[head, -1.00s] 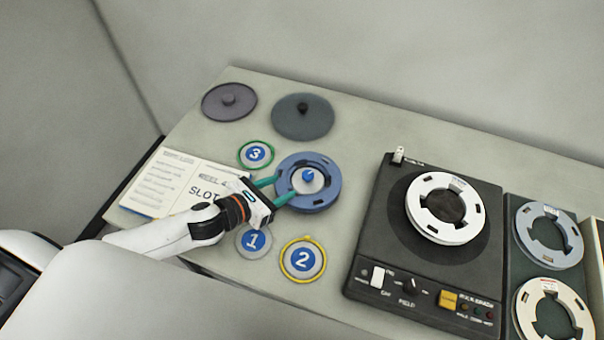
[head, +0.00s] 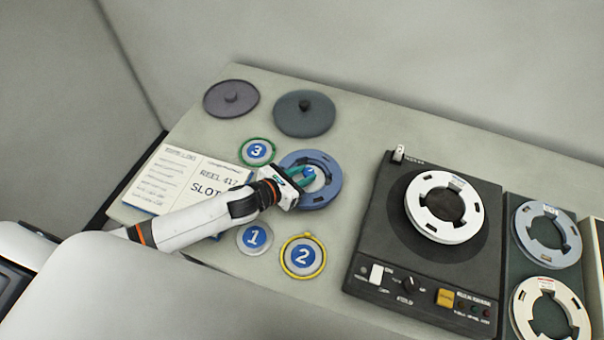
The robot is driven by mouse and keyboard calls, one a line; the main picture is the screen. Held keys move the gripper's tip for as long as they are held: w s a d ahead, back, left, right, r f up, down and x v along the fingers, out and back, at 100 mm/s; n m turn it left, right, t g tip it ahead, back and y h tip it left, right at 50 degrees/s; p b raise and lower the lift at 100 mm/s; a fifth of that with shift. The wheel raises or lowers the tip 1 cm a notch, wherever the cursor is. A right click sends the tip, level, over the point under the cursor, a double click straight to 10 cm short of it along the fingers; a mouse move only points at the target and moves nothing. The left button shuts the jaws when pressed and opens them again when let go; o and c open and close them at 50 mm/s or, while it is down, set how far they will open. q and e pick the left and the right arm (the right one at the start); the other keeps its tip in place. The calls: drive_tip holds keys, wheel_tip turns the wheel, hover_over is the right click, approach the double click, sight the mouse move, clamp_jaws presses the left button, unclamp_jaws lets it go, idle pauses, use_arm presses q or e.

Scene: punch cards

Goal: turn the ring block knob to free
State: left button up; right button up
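The ring block (head: 324,191) is a blue-grey ring lying flat on the table in the head view, with a pale hub and a small blue knob (head: 309,172) at its centre. My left gripper (head: 306,175) reaches over the ring's left side. Its teal fingers are close together at the knob and appear shut on it. They hide part of the knob and hub, so I cannot read which way the knob is turned. My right gripper is not in view.
Round discs marked 1 (head: 254,238), 2 (head: 303,257) and 3 (head: 257,151) lie around the ring. Two dark lidded discs (head: 304,114) sit behind. An open booklet (head: 180,183) is at left. A black reel machine (head: 378,235) stands to the right, with more reels beyond.

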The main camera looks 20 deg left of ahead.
use_arm(q)
drive_tip(key=shift+c, duration=1.4)
drive_tip(key=shift+d+n, duration=0.15)
drive_tip(key=shift+n, duration=0.15)
drive_tip(key=n+y, duration=0.1)
drive_tip(key=t+y, duration=0.1)
drive_tip(key=shift+s+d+n+y, duration=0.2)
drive_tip(key=shift+n+y, duration=0.1)
drive_tip(key=shift+n, duration=0.1)
drive_tip(key=n+y, duration=0.1)
drive_tip(key=y, duration=0.1)
drive_tip(key=n+y, duration=0.2)
drive_tip(key=shift+d+n, duration=0.3)
drive_tip(key=shift+d, duration=0.05)
drive_tip(key=n+y, duration=0.3)
drive_tip(key=n+y+p, duration=0.1)
drive_tip(key=y, duration=0.1)
drive_tip(key=shift+w+d+g, duration=0.2)
drive_tip(key=shift+d+g, duration=0.2)
drive_tip(key=shift+w+d+n+g+y, duration=0.15)
drive_tip(key=shift+n+g+y, duration=0.35)
drive_tip(key=shift+n+y, duration=0.35)
drive_tip(key=shift+d+n+g+y, duration=0.15)
drive_tip(key=shift+n+g+y, duration=0.35)
drive_tip(key=shift+n+y, duration=0.35)
drive_tip(key=shift+n+g, duration=0.3)
drive_tip(key=shift+n, duration=0.1)
